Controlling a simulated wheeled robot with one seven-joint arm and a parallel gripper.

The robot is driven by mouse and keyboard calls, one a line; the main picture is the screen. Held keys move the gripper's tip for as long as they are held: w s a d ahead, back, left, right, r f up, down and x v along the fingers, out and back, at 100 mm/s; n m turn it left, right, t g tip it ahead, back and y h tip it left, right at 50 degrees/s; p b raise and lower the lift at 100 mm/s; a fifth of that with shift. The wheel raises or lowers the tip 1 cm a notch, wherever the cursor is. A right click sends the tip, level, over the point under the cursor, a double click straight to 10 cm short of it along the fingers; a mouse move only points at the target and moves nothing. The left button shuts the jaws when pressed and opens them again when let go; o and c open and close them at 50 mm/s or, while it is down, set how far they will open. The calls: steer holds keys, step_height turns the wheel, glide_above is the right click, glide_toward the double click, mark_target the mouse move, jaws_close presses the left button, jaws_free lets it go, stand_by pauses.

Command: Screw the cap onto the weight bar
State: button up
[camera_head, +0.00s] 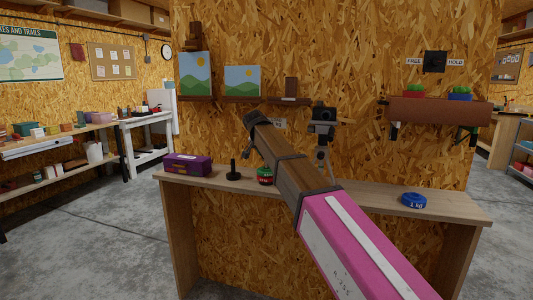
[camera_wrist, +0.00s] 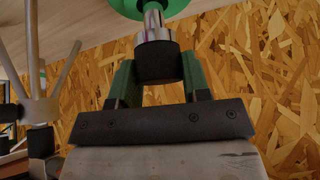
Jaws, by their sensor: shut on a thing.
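In the wrist view my gripper (camera_wrist: 159,66) has its two green-padded fingers closed around a dark, round cap (camera_wrist: 158,72). Past the cap, in line with it, is a shiny metal post (camera_wrist: 154,20), which I take for the weight bar. The cap and the metal meet with no gap that I can see; how far they are threaded cannot be told. The metal runs up to a green disc (camera_wrist: 180,7). In the head view, green and red weights (camera_head: 265,177) sit on the bench, partly behind my arm. My arm hides the gripper and cap there.
A short black post on a round base (camera_head: 233,174) and a purple box (camera_head: 187,164) stand to the left on the bench (camera_head: 370,202). A blue 1 kg disc (camera_head: 413,200) lies at the right. A small tripod (camera_head: 323,145) stands close behind my arm.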

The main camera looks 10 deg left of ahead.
steer(key=shift+m+g+h, duration=0.3)
steer(key=shift+m+h, duration=0.2)
steer(key=shift+m, duration=0.9)
steer(key=o, duration=1.1)
